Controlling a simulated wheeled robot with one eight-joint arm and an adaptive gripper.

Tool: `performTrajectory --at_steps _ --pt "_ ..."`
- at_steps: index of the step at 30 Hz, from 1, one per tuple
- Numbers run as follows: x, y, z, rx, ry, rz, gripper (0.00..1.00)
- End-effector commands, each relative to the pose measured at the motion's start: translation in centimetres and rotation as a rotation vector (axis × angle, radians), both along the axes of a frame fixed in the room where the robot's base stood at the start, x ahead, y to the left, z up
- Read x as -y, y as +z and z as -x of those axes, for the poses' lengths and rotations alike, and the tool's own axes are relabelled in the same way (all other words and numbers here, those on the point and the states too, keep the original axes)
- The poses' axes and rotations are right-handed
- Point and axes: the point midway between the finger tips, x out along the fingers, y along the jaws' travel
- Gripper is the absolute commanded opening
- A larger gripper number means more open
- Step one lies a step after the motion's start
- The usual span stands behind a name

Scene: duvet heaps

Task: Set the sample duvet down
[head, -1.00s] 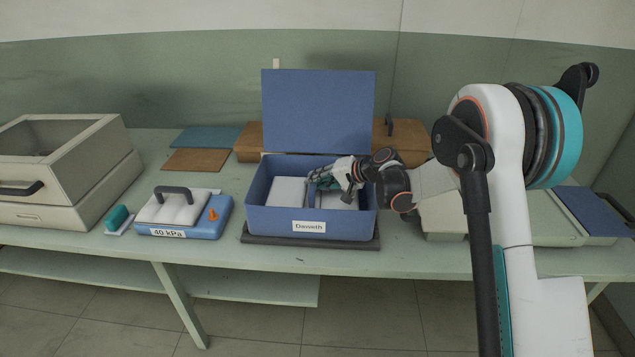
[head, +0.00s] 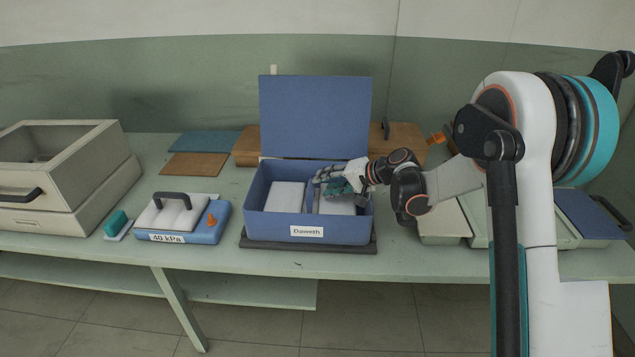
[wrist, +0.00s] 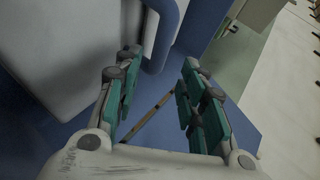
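An open blue box (head: 268,222) labelled "Daweth" stands on the bench with its lid upright behind it. It holds two white padded blocks, one on the left (head: 287,197) and one on the right (head: 336,206), with a narrow blue piece between them. I cannot tell which white piece is the sample duvet. My gripper (head: 322,178) is over the right half of the box, partly hiding the right block. In the wrist view, its teal-padded fingers (wrist: 158,75) are spread with nothing held between them. A white block (wrist: 70,50) is close on the left there.
A blue tray (head: 222,222) marked "40 kPa", with white pads and a dark handle, is left of the box. A beige case (head: 75,200) stands at far left. Flat blue and brown boards (head: 195,164) lie behind. Beige trays (head: 443,222) are on the right.

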Motion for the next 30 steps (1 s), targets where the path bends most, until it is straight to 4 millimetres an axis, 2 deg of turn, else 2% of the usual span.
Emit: performTrajectory --at_steps 3,9,19,22,26,30 --pt "2.0 1.6 1.0 0.0 -0.002 0.001 0.38" --pt "4.2 3.0 2.3 0.001 -0.001 -0.001 0.38" --pt "5.1 3.6 2.9 0.0 0.0 0.001 0.38" --pt "5.2 4.3 3.4 0.001 -0.002 0.021 0.38" --pt "5.7 6.6 5.4 0.006 -0.012 0.083 0.38" --pt "6.7 9.5 8.8 0.016 -0.024 0.183 0.38"
